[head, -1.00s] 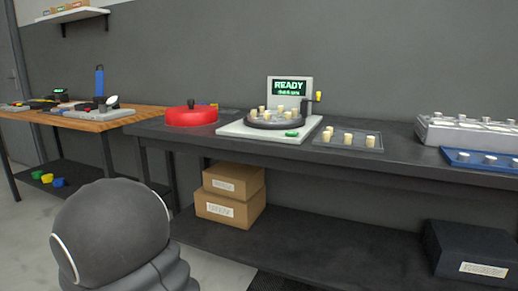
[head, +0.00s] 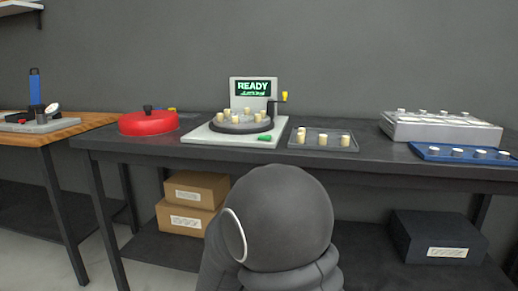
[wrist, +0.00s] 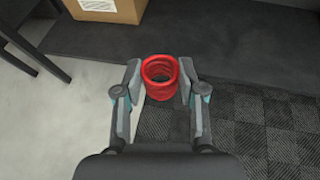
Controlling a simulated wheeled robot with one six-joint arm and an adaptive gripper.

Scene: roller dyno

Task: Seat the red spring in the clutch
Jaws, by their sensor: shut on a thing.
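The red spring (wrist: 160,92) is a coil held between the two fingers of my gripper (wrist: 160,78) in the wrist view. The fingers are shut on its left and right sides, and I look into its open end. It is in the air above the floor and lower shelf. In the head view a dark rounded link of my arm shows, and my gripper and the spring are hidden. I cannot tell for sure which thing is the clutch; a low grey fixture (head: 42,125) with a blue upright handle (head: 34,88) stands on the wooden table (head: 70,128) at left.
On the dark bench (head: 370,165) stand a red lid-like disc (head: 148,124), a roller machine (head: 205,132) with a READY screen (head: 253,88), a roller tray (head: 325,146), a grey case (head: 440,132) and a blue tray (head: 430,153). Cardboard boxes (head: 187,217) sit below.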

